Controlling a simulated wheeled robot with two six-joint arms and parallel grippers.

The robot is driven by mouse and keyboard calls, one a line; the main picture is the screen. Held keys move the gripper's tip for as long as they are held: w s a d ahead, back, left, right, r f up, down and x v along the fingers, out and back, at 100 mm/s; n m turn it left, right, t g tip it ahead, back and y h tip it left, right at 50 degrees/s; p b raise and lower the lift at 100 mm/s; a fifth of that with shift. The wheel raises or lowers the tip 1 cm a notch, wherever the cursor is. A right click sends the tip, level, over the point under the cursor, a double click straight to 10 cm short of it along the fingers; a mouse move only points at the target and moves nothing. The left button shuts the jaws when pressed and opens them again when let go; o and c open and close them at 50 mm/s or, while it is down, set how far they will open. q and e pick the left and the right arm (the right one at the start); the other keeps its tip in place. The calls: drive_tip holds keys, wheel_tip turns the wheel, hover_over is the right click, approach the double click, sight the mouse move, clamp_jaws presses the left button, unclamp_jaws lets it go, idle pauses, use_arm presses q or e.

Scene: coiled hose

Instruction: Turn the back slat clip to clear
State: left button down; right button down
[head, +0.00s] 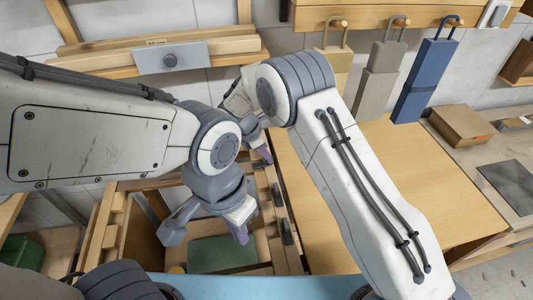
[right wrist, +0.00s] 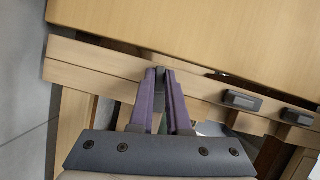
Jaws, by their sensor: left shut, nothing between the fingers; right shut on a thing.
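A wooden slatted frame (head: 262,215) stands at centre, with dark clips along its right rail. The middle clip (head: 277,195) and front clip (head: 287,231) lie along the rail; they also show in the right wrist view as the middle clip (right wrist: 242,100) and front clip (right wrist: 298,117). My right gripper (head: 266,158) is at the rail's back end. In the right wrist view, its purple fingers (right wrist: 160,72) meet on a small dark piece, apparently the back slat clip (right wrist: 160,69). The fingers mostly hide it; its turn angle cannot be told. My left gripper (head: 242,232) is shut and empty over the frame.
A wooden tabletop (head: 380,180) adjoins the rail on the right. A green box (head: 222,252) sits low inside the frame. Grey and blue pieces, including a blue one (head: 425,80), hang from pegs behind. A cardboard box (head: 460,125) stands at right.

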drive_tip(key=n, duration=0.2)
drive_tip(key=n+t+p, duration=0.1)
drive_tip(key=n, duration=0.1)
drive_tip(key=shift+s+d+r+n+t+y+p, duration=0.1)
drive_tip(key=shift+s+r+n+t+y+p, duration=0.05)
drive_tip(key=shift+n+t+y+p, duration=0.2)
drive_tip(key=n+y+p, duration=0.1)
drive_tip(key=n, duration=0.2)
drive_tip(key=shift+n+t, duration=0.35)
drive_tip(key=n+y, duration=0.1)
drive_tip(key=n, duration=0.1)
drive_tip(key=n+y+p, duration=0.1)
drive_tip(key=n, duration=0.1)
drive_tip(key=shift+d+t, duration=0.15)
drive_tip(key=shift+t, duration=0.15)
drive_tip(key=shift+n+y+p, duration=0.35)
drive_tip(key=shift+n+y, duration=0.2)
drive_tip(key=shift+n, duration=1.05)
drive_tip(key=c, duration=0.9)
unclamp_jaws()
